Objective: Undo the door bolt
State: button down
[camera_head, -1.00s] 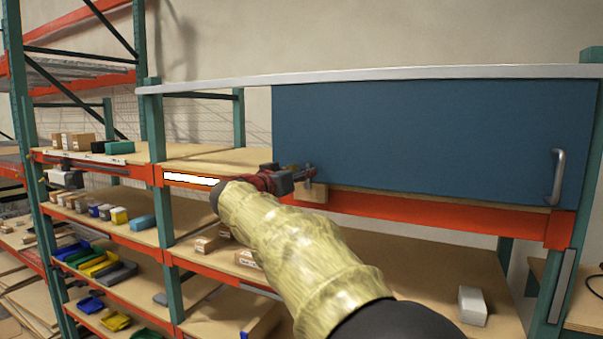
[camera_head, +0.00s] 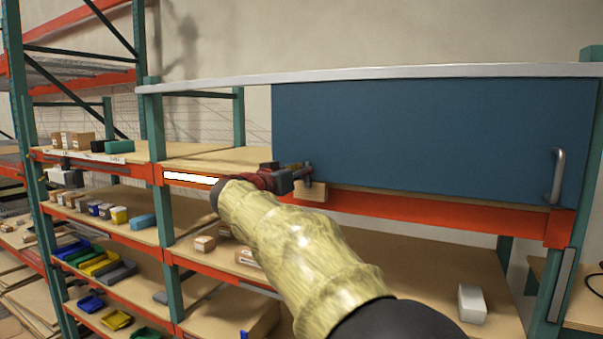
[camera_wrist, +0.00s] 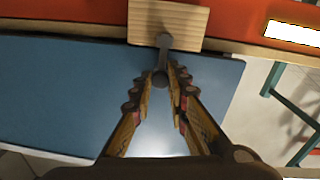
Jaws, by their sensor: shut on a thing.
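The blue door (camera_head: 430,140) stands in front of the upper shelf, with a grey bar handle (camera_head: 558,176) at its right end. The small grey metal bolt (camera_wrist: 163,45) shows in the wrist view, reaching over a wooden block (camera_wrist: 168,24) at the door's edge. The block also shows in the head view (camera_head: 311,191), below the door's lower left corner. My gripper (camera_wrist: 161,74) is shut on the bolt's knob, between its fingertips. In the head view my gripper (camera_head: 301,176) is at that same corner, and my wrist partly hides the bolt.
An orange beam (camera_head: 400,212) runs under the door. A lit white strip (camera_head: 192,178) is on the beam at left. Shelves at left hold boxes and coloured bins (camera_head: 100,264). A white box (camera_head: 472,303) sits on the lower shelf at right.

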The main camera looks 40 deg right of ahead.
aim_at(309, 158)
jog(key=shift+r+b, duration=0.6)
jog(key=shift+r, duration=0.95)
jog(key=c, duration=1.7)
grip_release()
jog(key=shift+f, duration=0.1)
jog(key=shift+a, duration=0.15)
jog(key=v, duration=1.1)
jog(key=shift+s+a, duration=0.1)
jog(key=shift+a, duration=0.3)
